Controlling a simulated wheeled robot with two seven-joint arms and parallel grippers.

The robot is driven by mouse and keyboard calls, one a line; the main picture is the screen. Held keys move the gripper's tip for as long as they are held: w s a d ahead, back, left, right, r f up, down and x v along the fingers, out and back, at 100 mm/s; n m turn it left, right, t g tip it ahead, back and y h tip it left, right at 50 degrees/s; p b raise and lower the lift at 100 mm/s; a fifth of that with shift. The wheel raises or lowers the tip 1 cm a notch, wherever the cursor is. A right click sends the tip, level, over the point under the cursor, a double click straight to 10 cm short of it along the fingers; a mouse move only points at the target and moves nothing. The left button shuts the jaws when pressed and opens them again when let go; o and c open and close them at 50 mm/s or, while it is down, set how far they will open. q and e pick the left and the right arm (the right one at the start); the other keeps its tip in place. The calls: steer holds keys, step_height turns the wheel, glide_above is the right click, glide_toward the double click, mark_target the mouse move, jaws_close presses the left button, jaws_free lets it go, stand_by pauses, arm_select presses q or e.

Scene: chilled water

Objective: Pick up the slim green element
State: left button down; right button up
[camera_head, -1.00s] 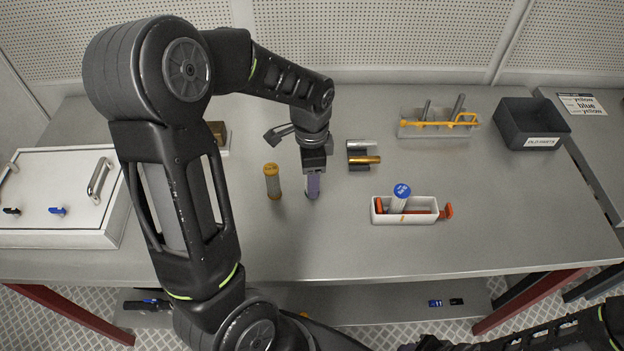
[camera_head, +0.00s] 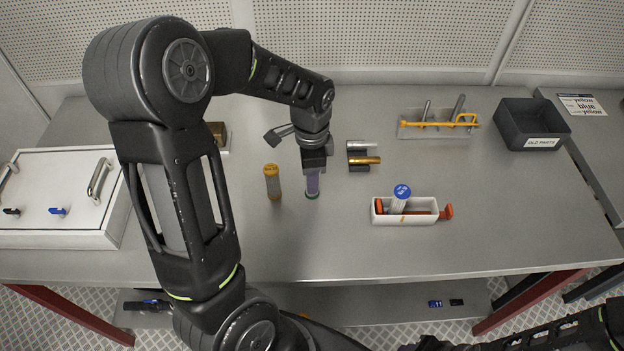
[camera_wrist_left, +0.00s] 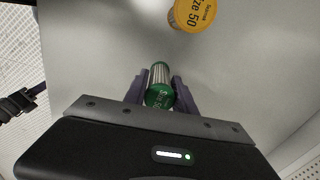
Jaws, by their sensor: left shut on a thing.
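The slim green element (camera_wrist_left: 158,92) shows in the left wrist view, upright between purple fingers, with a green cap and a pale ribbed body. My left gripper (camera_wrist_left: 160,90) is shut on it from above. In the head view my left gripper (camera_head: 312,180) points down at the bench, and its fingers hide most of the element. Only a green end (camera_head: 312,196) shows below the fingertips. Whether the element touches the bench is hard to tell. My right gripper is not clearly in view; only part of that arm shows at the lower right.
A yellow-capped element (camera_head: 273,181) stands close left of my left gripper. Silver and gold cylinders (camera_head: 364,160) lie to the right. A white tray (camera_head: 405,218) holds a blue-capped item (camera_head: 402,192). A clear rack (camera_head: 434,131) and a dark bin (camera_head: 530,124) stand farther back. The bench front is clear.

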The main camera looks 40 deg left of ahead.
arm_select(q)
steer(key=shift+r, duration=0.1)
step_height(320, 180, up, 10)
steer(key=shift+f+b, duration=0.1)
steer(key=shift+b, duration=0.55)
